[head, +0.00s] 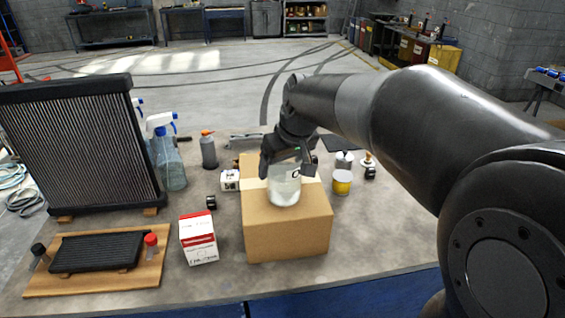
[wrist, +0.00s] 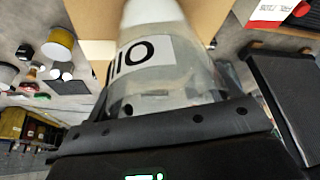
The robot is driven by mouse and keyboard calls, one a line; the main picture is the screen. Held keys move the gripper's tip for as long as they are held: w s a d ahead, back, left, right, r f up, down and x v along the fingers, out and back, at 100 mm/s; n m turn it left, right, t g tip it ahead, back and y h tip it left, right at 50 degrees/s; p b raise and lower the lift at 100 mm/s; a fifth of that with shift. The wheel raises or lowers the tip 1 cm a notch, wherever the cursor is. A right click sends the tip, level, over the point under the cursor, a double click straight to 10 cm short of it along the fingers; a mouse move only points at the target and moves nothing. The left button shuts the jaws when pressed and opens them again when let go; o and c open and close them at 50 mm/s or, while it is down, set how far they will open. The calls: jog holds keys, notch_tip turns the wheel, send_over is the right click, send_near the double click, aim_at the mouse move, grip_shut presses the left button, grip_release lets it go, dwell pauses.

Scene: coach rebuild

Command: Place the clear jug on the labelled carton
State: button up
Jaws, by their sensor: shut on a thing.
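The clear jug (head: 284,187), with pale contents and a white label with dark letters, is upright over the brown carton (head: 288,236). My gripper (head: 287,160) is shut on the jug's upper part. In the wrist view the jug (wrist: 170,75) sits between the dark fingers (wrist: 165,122), with brown cardboard (wrist: 100,50) behind it. I cannot tell whether the jug's base touches the carton's top. No label shows on the brown carton's visible faces. A small red and white carton (head: 198,240) with dark print stands to its left, apart from it.
Left stand a large radiator (head: 85,150), spray bottles (head: 170,160), a grey orange-capped bottle (head: 208,150) and a wooden board (head: 95,280). A yellow tin (head: 342,182) is close to the brown carton's right. Bare bench top (head: 390,225) lies farther right, beneath my arm.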

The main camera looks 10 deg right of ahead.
jog(key=o, duration=1.3)
jog(key=shift+f, duration=0.1)
jog(key=v, duration=1.2)
jog(key=shift+s, duration=0.15)
jog(key=s+d+f+m, duration=0.1)
jog(key=s+f, duration=0.3)
jog(key=s, duration=0.2)
jog(key=s+d+f+m+t+h, duration=0.1)
jog(key=s+f+m, duration=0.1)
jog(key=s+f, duration=0.3)
jog(key=s+d+f+m, duration=0.1)
jog(key=s+f, duration=0.3)
jog(key=s, duration=0.3)
jog(key=shift+d+f+m+t+h, duration=0.2)
jog(key=shift+m+t+h, duration=0.1)
jog(key=shift+h, duration=0.1)
